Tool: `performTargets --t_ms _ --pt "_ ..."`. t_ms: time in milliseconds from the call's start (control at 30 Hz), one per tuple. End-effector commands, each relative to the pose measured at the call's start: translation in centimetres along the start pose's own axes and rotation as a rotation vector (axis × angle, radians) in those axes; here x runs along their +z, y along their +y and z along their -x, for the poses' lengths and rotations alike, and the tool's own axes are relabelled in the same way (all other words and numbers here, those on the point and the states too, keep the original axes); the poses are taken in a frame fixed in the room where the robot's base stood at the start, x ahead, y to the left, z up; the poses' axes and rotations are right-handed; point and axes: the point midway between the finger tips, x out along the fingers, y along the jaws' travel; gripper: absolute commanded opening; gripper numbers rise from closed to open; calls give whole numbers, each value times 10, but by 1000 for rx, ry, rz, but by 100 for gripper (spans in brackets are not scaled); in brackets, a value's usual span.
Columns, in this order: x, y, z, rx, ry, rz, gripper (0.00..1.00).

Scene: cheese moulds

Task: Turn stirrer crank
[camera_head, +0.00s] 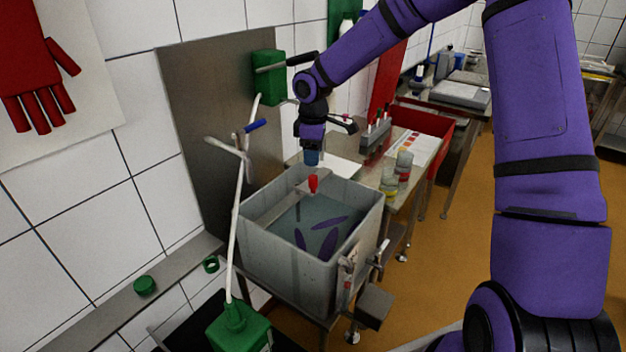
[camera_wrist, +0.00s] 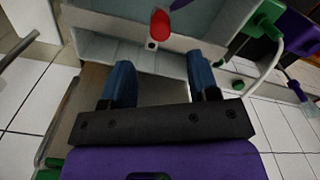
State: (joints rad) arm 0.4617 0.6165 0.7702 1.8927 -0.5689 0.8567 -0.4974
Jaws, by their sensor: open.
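The stirrer crank shows as a red knob (camera_head: 313,184) over the grey vat (camera_head: 283,262). A flat bar crosses the vat's top below the knob. The red knob (camera_wrist: 160,23) also shows in the wrist view, at the top middle, ahead of the two fingers. My gripper (camera_head: 312,158) points down just above the knob, and its blue fingers look apart from it. In the wrist view my gripper (camera_wrist: 160,80) is open, with nothing between its fingers. How the crank joins its shaft is too small to tell.
Purple paddle shapes show in the vat's liquid. A green box (camera_head: 268,77) with a handle is on the wall panel behind. A white hose rises from a green container (camera_head: 239,330) at the vat's left. Jars (camera_head: 404,165) stand on a bench to the right.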

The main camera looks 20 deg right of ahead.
Motion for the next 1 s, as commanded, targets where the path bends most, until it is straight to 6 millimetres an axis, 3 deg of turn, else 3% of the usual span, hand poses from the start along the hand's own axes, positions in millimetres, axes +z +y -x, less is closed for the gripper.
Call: performTargets --t_ms 300,500,933,967,1000 --pt "0 -1 -57 -4 0 1 55" --pt "0 -1 -82 -2 0 0 55" --pt "0 -1 -91 -1 0 0 55" --pt "0 -1 -91 -1 0 0 53" --pt "0 -1 -91 -1 0 0 43"
